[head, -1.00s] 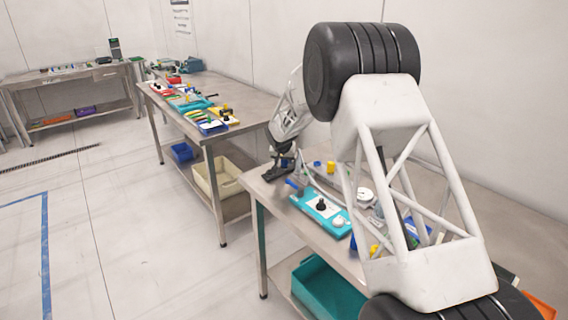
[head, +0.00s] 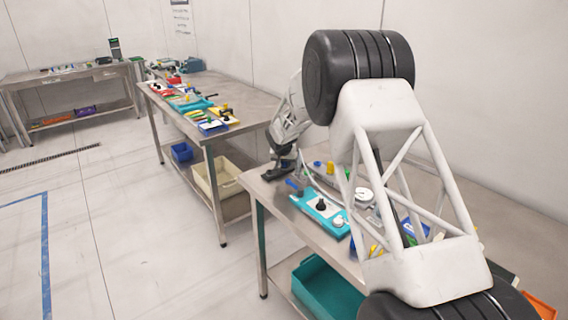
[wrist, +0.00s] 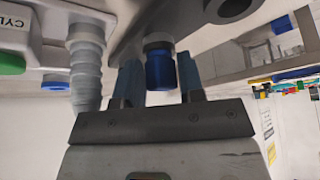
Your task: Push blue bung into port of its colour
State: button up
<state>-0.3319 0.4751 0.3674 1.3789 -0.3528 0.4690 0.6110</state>
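In the wrist view the blue bung (wrist: 160,70), a short dark-blue cylinder, stands between the two fingers of my gripper (wrist: 160,80). The fingers lie close along both its sides and appear shut on it. Its far end meets a silver collar (wrist: 158,43) on a grey metal body (wrist: 185,18); how deep it sits there is hidden. A blue ring (wrist: 55,83) shows on a pale block at the left, with a green one (wrist: 10,64) beside it. In the head view my gripper (head: 276,171) is small and dark at the near bench's left end.
A ridged grey bellows (wrist: 88,65) hangs close to my left finger. The near bench carries a teal board (head: 320,208) with a black knob, and several small coloured parts. A teal bin (head: 328,292) sits below. Another bench (head: 205,130) stands beyond a gap.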

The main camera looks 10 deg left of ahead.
jog(key=c, duration=0.5)
jog(key=shift+r, duration=0.4)
jog(key=shift+r, duration=1.05)
jog(key=shift+r, duration=1.05)
